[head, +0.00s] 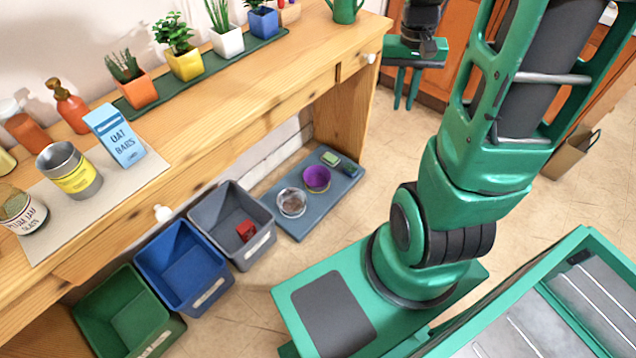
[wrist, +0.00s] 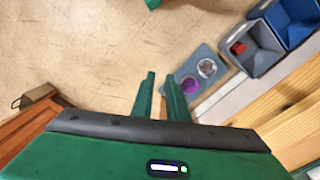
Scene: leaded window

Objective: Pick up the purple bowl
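The purple bowl (head: 316,179) sits on a grey-blue mat (head: 290,228) on the floor under the wooden table. It also shows small in the wrist view (wrist: 189,86), just right of my fingers. My gripper (head: 405,90) hangs at the upper middle of the head view, to the right of the table's end, well above the floor and apart from the bowl. In the wrist view my gripper (wrist: 160,82) has its two fingers a little apart with nothing between them.
The table (head: 245,95) overhangs the mat's area.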

